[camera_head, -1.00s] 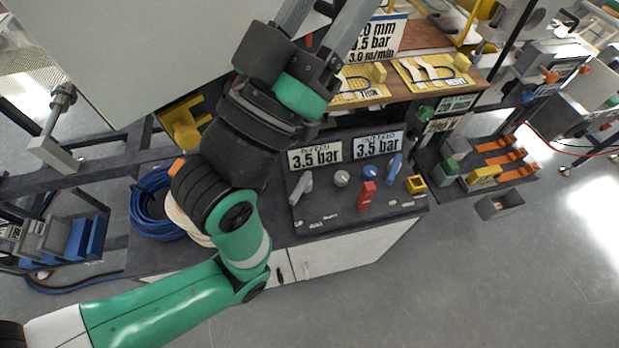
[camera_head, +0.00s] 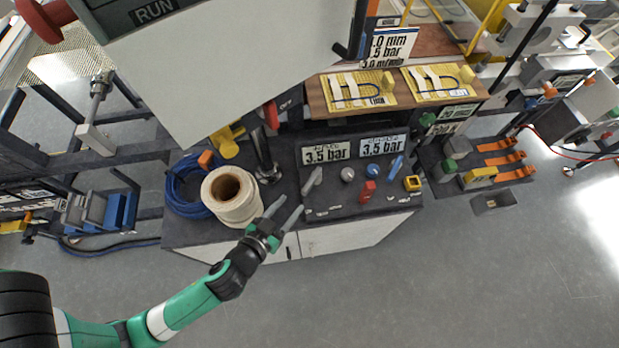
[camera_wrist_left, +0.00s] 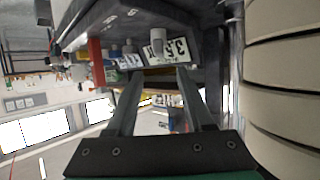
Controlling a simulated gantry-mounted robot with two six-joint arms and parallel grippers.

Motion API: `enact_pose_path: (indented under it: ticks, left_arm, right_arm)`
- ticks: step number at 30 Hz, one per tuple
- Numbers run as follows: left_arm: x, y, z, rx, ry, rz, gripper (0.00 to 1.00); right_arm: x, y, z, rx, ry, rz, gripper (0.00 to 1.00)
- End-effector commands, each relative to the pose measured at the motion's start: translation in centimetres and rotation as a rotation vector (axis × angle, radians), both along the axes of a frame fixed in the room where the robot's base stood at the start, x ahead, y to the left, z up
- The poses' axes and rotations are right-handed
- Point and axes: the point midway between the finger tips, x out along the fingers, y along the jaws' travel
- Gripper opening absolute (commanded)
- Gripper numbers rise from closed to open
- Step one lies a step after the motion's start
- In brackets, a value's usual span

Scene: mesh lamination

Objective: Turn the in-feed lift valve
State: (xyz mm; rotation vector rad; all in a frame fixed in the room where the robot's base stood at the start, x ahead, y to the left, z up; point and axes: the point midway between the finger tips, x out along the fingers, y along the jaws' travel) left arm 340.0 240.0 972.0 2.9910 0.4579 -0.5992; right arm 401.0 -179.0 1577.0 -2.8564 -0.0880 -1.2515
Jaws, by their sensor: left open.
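A valve panel on the dark bench top carries a grey lever (camera_head: 312,180) below the left 3.5 bar display (camera_head: 326,152). A blue lever (camera_head: 396,167) sits below the right 3.5 bar display (camera_head: 383,145). The small labels are too blurred to tell which lever is the in-feed one. My left gripper (camera_head: 292,203) is open and empty, just left and in front of the grey lever, apart from it. In the left wrist view the open fingers (camera_wrist_left: 157,74) point toward the panel, with a pale grey lever or knob (camera_wrist_left: 158,42) beyond them. My right gripper is out of view.
A white roll (camera_head: 240,207) stands close left of my left gripper and fills the right of the wrist view. A blue hose coil (camera_head: 183,190) lies behind it. A metal post (camera_head: 264,158) rises nearby.

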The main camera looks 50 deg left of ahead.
Motion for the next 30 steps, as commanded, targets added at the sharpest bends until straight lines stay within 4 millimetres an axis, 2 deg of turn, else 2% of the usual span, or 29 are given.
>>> enact_pose_path:
  ticks: [5,15,19,23,30]
  left_arm:
    - [1.2,0.3,-0.5,-0.002,-0.003,0.001,0.53]
    - [7.7,2.4,-3.3,-0.002,-0.004,0.002,0.53]
    - [9.5,2.9,-4.1,-0.002,-0.004,0.0,0.53]
    - [10.3,3.2,-4.4,-0.001,-0.004,0.0,0.53]
    - [10.4,3.2,-4.4,-0.002,-0.003,-0.001,0.53]
  right_arm:
    - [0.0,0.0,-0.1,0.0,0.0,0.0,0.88]
    - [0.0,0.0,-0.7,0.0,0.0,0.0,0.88]
    - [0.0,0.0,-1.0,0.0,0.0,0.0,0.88]
    - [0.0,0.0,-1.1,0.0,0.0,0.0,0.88]
    - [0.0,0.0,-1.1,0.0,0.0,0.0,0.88]
